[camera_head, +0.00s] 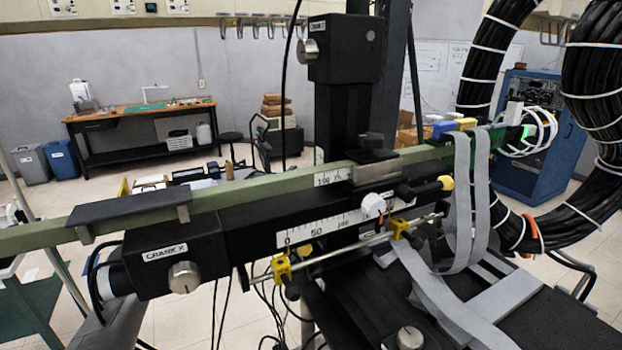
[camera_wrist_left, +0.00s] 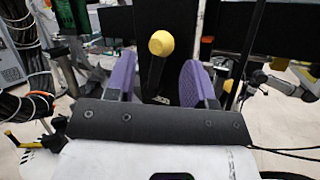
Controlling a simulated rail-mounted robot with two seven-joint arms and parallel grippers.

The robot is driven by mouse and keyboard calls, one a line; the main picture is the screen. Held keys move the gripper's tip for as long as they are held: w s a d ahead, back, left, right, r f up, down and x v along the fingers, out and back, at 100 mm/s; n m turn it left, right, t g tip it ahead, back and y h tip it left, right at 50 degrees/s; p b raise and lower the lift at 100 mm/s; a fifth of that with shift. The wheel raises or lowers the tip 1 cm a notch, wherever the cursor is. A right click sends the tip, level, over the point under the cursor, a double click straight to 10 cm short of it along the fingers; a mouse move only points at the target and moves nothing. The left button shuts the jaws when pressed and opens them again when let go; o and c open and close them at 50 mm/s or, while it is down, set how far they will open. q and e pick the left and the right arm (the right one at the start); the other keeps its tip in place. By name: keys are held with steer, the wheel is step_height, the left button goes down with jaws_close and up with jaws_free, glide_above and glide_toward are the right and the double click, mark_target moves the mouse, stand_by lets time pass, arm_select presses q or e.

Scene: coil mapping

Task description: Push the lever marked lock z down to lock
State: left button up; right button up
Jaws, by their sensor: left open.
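A black lever with a round yellow knob (camera_wrist_left: 162,43) stands in the middle of the left wrist view. My left gripper (camera_wrist_left: 157,78) is open, with its two purple finger pads apart, one on each side of the lever in the picture. I cannot tell how deep the lever lies between them, and no contact shows. In the head view a black lever with a yellow tip (camera_head: 446,183) points right below the green rail. I cannot read a lock z mark on either lever, nor tell whether they are the same one. Neither gripper can be made out in the head view.
The long green rail (camera_head: 250,192) and black CRANK X block (camera_head: 175,262) cross the head view. Grey ribbon cables (camera_head: 462,200) hang right of the lever, with thick black cable bundles (camera_head: 590,70) beyond. A thin metal rod with yellow clamps (camera_head: 283,269) runs below the scale.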

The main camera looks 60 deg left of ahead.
arm_select(q)
steer(key=shift+x, duration=1.2)
steer(key=shift+c, duration=0.2)
jaws_close()
